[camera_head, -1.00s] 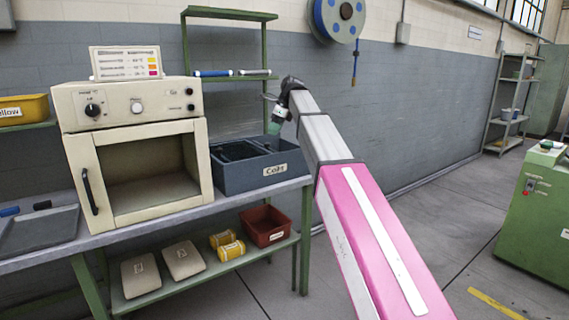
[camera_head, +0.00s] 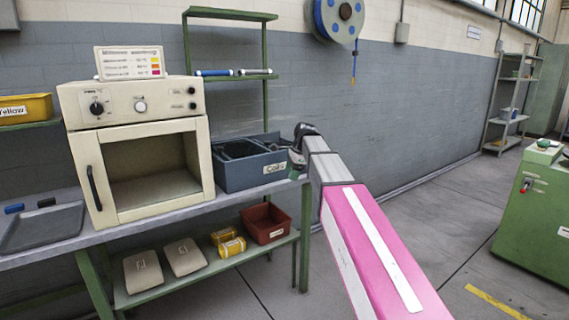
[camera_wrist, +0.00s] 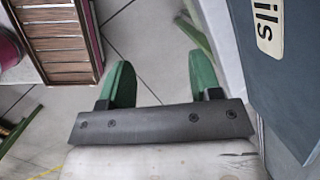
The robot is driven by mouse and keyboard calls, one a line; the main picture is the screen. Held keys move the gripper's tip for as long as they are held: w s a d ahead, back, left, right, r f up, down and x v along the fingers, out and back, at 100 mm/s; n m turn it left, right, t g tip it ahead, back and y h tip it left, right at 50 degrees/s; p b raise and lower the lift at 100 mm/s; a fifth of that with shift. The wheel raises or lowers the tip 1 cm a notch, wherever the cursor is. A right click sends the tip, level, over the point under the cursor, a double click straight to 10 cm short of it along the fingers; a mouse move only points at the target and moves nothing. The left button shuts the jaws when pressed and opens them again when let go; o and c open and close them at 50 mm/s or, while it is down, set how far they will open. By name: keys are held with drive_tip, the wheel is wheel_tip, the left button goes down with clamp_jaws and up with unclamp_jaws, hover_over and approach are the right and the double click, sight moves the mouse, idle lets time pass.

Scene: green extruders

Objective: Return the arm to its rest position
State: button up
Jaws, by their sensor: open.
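My arm reaches out from the lower right in the head view, with its far end beside the right end of the workbench, close to the blue-grey coils bin (camera_head: 248,168). In the head view the gripper's fingers are mostly hidden at the arm's end. In the wrist view my gripper (camera_wrist: 160,85) shows two green fingers spread apart, with only floor tiles between them. It is open and empty. The side of the coils bin (camera_wrist: 290,70) shows close by on the right in the wrist view.
A cream oven (camera_head: 150,185) stands on the workbench (camera_head: 165,220). A dark tray (camera_head: 42,228) lies to its left. A red-brown bin (camera_head: 265,222) and yellow rolls sit on the lower shelf. A green machine (camera_head: 535,225) stands at right. The floor between is clear.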

drive_tip(key=s+d+f+n+h, duration=0.1)
drive_tip(key=s+d+f+n, duration=0.4)
drive_tip(key=s+f, duration=0.4)
drive_tip(key=s+d+f+n+h, duration=0.1)
drive_tip(key=s+d+f+n, duration=0.4)
drive_tip(key=s+f, duration=0.3)
drive_tip(key=s+d+f+n+g+h, duration=0.1)
drive_tip(key=s+d+f+n, duration=0.4)
drive_tip(key=s+f, duration=0.4)
wheel_tip(320, 180, down, 5)
drive_tip(key=shift+s+d+f, duration=0.15)
drive_tip(key=shift+s+d, duration=0.15)
drive_tip(key=shift+d, duration=0.15)
